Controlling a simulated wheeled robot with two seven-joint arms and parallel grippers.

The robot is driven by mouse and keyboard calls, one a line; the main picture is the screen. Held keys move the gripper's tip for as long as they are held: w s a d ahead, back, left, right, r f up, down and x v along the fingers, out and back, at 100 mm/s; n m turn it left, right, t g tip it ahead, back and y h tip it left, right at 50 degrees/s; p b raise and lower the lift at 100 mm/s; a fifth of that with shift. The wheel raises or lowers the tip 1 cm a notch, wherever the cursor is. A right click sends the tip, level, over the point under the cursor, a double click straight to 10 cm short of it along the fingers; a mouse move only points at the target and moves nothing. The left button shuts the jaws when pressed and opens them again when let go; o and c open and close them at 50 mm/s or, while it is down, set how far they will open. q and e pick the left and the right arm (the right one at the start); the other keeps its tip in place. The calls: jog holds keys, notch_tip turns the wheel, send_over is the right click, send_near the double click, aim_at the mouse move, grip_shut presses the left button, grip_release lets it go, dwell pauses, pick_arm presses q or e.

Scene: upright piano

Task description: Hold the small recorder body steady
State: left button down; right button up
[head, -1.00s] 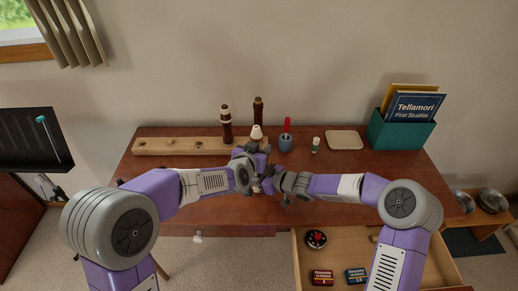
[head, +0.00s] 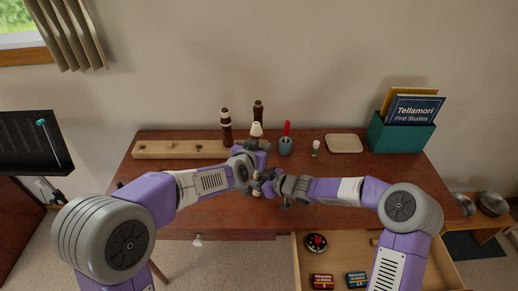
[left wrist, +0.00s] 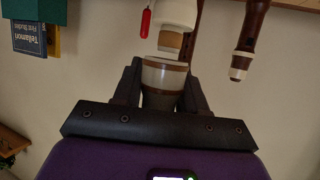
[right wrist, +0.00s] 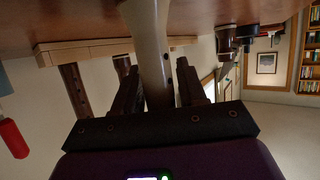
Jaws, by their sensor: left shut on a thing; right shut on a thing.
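My left gripper (head: 258,150) is shut on a cream piece with a brown band (left wrist: 163,78), which looks like part of the small recorder body. My right gripper (head: 259,183) is shut around the long cream recorder body (right wrist: 148,45), which stands between its fingers. A small cream end (head: 256,195) shows by the right gripper. Both grippers are close together above the desk front, left one farther back. The grippers hide most of the body in the head view. A separate cream piece (head: 256,130) stands behind; a cork-ended cream piece (left wrist: 175,14) shows in the left wrist view.
A wooden stand (head: 165,149) lies at the back left, with two dark recorder pieces (head: 226,133) (head: 258,112) upright nearby. The drawer (head: 390,265) is open.

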aim_at(257, 123)
pick_arm(q)
jog(key=shift+r, duration=0.35)
jog(key=shift+r, duration=0.1)
jog(key=shift+r, duration=4.45)
pick_arm(e)
jog(key=o, duration=1.1)
jog(key=shift+o, duration=0.2)
